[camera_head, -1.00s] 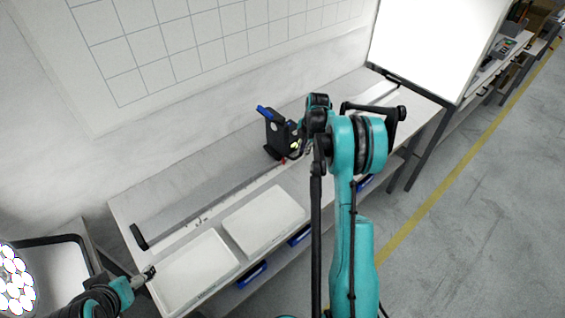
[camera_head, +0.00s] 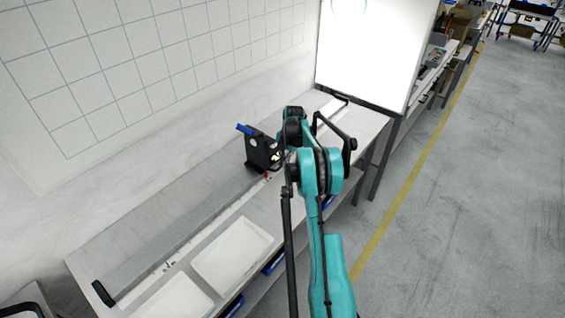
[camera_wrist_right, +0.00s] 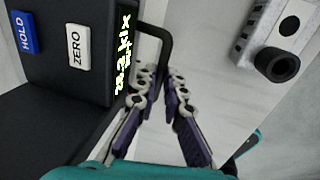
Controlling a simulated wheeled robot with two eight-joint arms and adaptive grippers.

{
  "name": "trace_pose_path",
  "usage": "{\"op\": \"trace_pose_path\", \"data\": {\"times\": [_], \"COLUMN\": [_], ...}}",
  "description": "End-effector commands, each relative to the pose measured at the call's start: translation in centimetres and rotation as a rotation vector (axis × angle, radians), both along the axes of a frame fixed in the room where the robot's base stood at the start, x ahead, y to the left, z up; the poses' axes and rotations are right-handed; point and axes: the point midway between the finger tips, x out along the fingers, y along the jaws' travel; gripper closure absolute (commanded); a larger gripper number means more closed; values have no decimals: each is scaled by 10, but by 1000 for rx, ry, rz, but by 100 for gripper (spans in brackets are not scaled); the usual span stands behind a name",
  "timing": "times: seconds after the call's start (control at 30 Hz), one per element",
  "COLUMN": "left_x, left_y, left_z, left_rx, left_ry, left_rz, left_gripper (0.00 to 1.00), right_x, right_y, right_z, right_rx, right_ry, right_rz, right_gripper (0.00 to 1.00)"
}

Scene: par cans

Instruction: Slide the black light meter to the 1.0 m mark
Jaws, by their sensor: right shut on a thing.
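The black light meter (camera_head: 256,150) stands upright on the long grey rail (camera_head: 180,233) on the bench, with a blue top piece and a small red pointer at its base. In the right wrist view the meter (camera_wrist_right: 75,20) fills the upper left, with HOLD and ZERO buttons and a lit klx readout. My right gripper (camera_wrist_right: 160,78) is shut on the meter's black side handle (camera_wrist_right: 163,38). In the head view my teal right arm partly covers the meter's right side. The scale's numbers are too small to read. My left gripper is out of view.
White trays (camera_head: 232,256) lie along the bench's front. A bright white panel (camera_head: 372,50) stands past the rail's far end. Black end stops (camera_head: 103,293) cap the rail. The rail left of the meter is clear.

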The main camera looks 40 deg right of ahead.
Motion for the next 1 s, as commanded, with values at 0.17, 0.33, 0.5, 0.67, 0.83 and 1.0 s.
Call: {"op": "trace_pose_path", "data": {"times": [0.17, 0.33, 0.5, 0.67, 0.83, 1.0], "left_x": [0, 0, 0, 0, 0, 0], "left_y": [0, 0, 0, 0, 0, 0], "left_z": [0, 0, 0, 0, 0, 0], "left_rx": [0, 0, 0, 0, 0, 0], "left_ry": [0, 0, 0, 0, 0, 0], "left_rz": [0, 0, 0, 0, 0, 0], "left_gripper": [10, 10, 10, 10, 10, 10], "right_x": [-1, 0, -1, -7, -13, -19], "right_y": [0, 0, 0, -1, -3, -4], "right_z": [0, 0, 6, 33, 70, 100], "right_rx": [0, 0, 0, 0, 0, 0], "right_ry": [1, 1, 0, 1, 1, 1], "right_rz": [-1, 0, -1, -2, -2, -1], "right_gripper": [69, 69, 69, 69, 69, 69]}}
